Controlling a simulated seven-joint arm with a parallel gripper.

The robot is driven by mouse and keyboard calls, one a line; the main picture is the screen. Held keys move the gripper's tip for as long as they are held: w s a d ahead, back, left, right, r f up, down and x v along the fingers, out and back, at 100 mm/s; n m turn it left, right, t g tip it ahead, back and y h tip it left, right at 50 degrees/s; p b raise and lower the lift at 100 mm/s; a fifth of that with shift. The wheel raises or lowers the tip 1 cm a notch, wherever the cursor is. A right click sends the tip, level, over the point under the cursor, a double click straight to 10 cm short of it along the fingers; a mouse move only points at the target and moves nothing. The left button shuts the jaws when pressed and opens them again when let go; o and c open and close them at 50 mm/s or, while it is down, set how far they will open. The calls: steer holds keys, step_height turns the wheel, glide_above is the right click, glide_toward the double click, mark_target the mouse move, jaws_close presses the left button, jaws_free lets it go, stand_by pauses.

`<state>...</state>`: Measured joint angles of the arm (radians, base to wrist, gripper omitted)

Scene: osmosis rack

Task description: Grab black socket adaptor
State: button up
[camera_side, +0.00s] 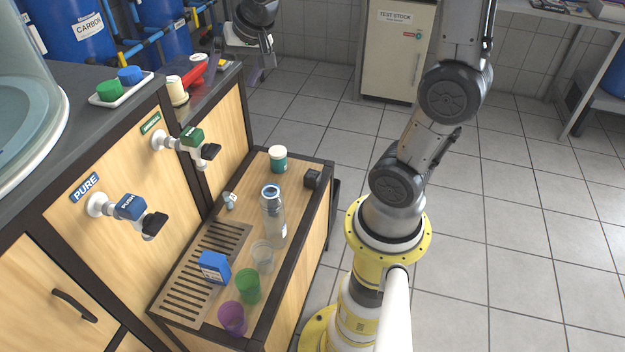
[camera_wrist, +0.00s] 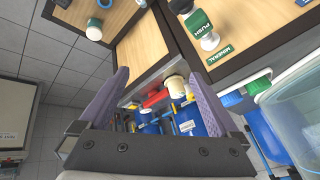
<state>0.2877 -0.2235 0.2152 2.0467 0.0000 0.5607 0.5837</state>
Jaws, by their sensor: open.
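A small black block, which looks like the black socket adaptor (camera_side: 312,178), sits at the far right corner of the low wooden shelf. In the wrist view, a dark piece at the top left edge (camera_wrist: 63,3) seems to be the same block, partly cut off by the frame. My gripper (camera_side: 258,62) is raised at the back, beyond the shelf and beside the counter's far end. Its two purple-grey fingers (camera_wrist: 160,76) are spread apart with nothing held between them. The gripper is well apart from the block.
A white and teal jar (camera_side: 278,159) stands near the block. A clear bottle (camera_side: 273,215), a clear cup (camera_side: 262,257), green (camera_side: 248,286) and purple (camera_side: 232,318) cups and a blue box (camera_side: 214,267) occupy the shelf's near part. Taps (camera_side: 190,140) jut from the cabinet. Space above the block is clear.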

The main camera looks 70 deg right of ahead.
steer(key=w+d+f+m+g, duration=0.2)
steer(key=w+d+f+m, duration=0.1)
steer(key=d+f, duration=0.45)
steer(key=m+g+y, duration=0.2)
steer(key=m+g, duration=0.2)
steer(key=m, duration=0.2)
glide_above(313, 174)
steer(key=f, duration=3.4)
steer(key=shift+s+a+f, duration=0.1)
steer(key=shift+s+f, duration=0.1)
steer(key=shift+w+f, duration=0.15)
steer(key=shift+f, duration=1.25)
steer(key=shift+w+f, duration=0.15)
steer(key=shift+f, duration=1.2)
